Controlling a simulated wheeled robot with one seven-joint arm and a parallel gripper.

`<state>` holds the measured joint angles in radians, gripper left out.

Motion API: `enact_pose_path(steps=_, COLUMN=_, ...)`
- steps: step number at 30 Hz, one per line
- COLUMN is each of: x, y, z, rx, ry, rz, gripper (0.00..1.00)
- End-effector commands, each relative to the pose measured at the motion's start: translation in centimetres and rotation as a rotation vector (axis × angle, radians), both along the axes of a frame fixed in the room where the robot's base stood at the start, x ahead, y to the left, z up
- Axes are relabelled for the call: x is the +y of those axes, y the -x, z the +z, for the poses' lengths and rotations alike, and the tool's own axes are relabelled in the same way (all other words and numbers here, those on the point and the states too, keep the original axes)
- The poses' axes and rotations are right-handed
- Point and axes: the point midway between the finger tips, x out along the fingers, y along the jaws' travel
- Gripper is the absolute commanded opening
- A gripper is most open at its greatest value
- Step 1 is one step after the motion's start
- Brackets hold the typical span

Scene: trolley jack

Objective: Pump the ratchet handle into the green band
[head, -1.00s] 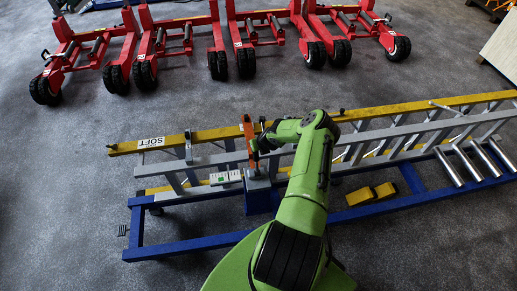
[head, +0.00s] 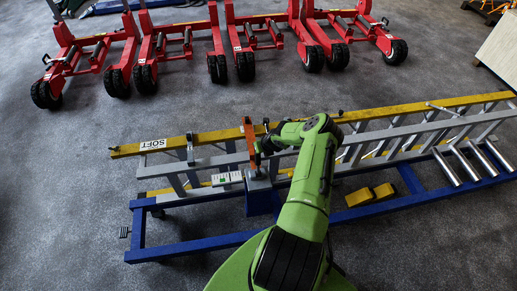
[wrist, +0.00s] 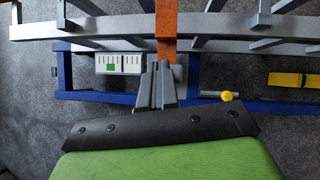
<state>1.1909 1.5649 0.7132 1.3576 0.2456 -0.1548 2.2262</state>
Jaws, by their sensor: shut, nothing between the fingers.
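The orange ratchet handle (head: 250,138) stands up from a grey block on the blue jack post (head: 262,201). In the wrist view the handle (wrist: 166,22) runs down from the top edge to just beyond my fingertips. My gripper (wrist: 157,66) is shut and empty, its fingers over or against the handle's lower end; I cannot tell if they touch. In the head view my gripper (head: 267,146) is partly hidden by my wrist, just right of the handle. The white gauge (head: 227,178) with a green band sits left of the post; the wrist view shows the gauge (wrist: 119,64) too.
A ladder (head: 400,128) with yellow and grey rails lies along the blue frame (head: 190,247). A yellow-tipped lever (wrist: 227,96) is right of my fingers. Yellow blocks (head: 371,195) lie on the right. Red wheeled stands (head: 245,40) are behind, with clear floor between.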

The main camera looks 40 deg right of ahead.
Motion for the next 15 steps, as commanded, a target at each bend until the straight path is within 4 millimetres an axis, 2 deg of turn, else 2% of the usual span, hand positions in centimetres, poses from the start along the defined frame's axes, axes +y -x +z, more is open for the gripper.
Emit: enact_pose_path(steps=15, x=-0.2, y=2.4, z=8.9, rx=0.002, ry=0.002, rz=0.003, gripper=0.0)
